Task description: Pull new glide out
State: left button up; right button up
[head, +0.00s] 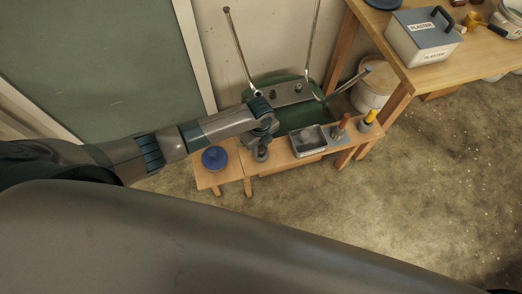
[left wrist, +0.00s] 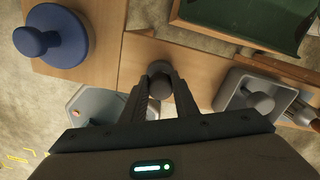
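The left gripper (head: 262,143) is over the low wooden bench, pointing down. In the left wrist view its fingers (left wrist: 160,84) sit close against both sides of a dark grey, round-topped piece (left wrist: 160,68), which looks like a glide. The piece's lower part (head: 261,154) shows at the bench top in the head view; how deep it sits is hidden. A grey tray (head: 297,149) to the right holds another grey round-headed piece, which shows in the left wrist view (left wrist: 263,103). A green upturned seat (head: 260,80) with metal legs is behind. The right gripper is not in view.
A blue knobbed disc (head: 214,158) stands on the bench's left end. Tools with a brown handle (head: 341,122) and a yellow handle (head: 371,115) stand at its right. A workbench with a plaster box (head: 420,40) is at upper right. Floor at right is clear.

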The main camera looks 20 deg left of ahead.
aim_at(260, 147)
pick_arm(q)
jog(key=shift+r+p, duration=0.65)
jog(key=shift+p, duration=0.15)
grip_shut()
dwell(0.7)
jog(key=shift+r+p, duration=3.25)
jog(key=shift+p, duration=0.05)
